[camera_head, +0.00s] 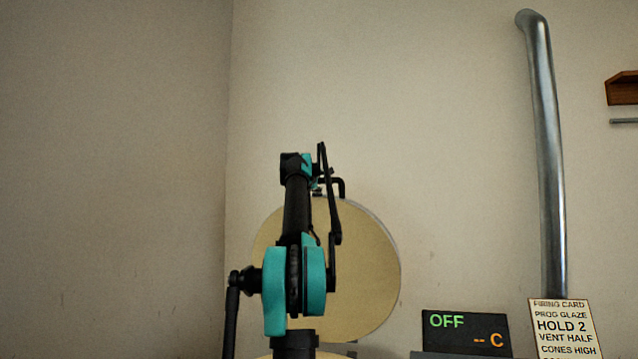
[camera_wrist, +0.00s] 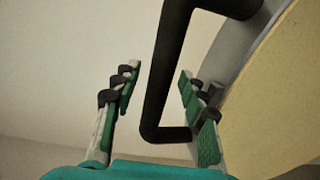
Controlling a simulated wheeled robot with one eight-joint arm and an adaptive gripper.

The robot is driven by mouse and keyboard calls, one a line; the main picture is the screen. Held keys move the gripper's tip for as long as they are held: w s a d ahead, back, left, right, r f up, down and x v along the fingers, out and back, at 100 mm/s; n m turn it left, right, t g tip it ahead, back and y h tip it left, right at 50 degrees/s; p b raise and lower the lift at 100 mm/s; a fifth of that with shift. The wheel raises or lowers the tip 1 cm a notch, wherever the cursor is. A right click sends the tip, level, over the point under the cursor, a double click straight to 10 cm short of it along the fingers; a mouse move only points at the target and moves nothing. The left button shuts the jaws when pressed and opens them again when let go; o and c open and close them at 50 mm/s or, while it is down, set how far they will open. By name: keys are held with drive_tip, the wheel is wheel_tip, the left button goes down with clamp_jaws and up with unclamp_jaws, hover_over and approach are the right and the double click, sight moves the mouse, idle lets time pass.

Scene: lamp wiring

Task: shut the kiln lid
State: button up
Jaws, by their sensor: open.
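The kiln lid (camera_head: 365,265) is a round cream disc with a grey rim, standing raised against the back wall. My arm hides part of its left and middle. Its black bar handle (camera_head: 341,186) sticks out at its top edge. In the wrist view the handle (camera_wrist: 168,75) runs down between the two green-padded fingers of my gripper (camera_wrist: 157,72), then bends right toward the lid (camera_wrist: 268,100). The fingers are open, one on each side of the bar, with a visible gap on the left. In the head view my arm mostly hides the gripper.
A black controller display (camera_head: 465,333) reading OFF and a firing card (camera_head: 566,328) stand at lower right. A metal vent pipe (camera_head: 545,150) rises behind them. A wooden shelf (camera_head: 622,88) is at the far right. The wall around the lid is bare.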

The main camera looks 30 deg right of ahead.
drive_tip(key=shift+w+d, duration=0.15)
drive_tip(key=shift+d, duration=0.05)
clamp_jaws()
idle(0.3)
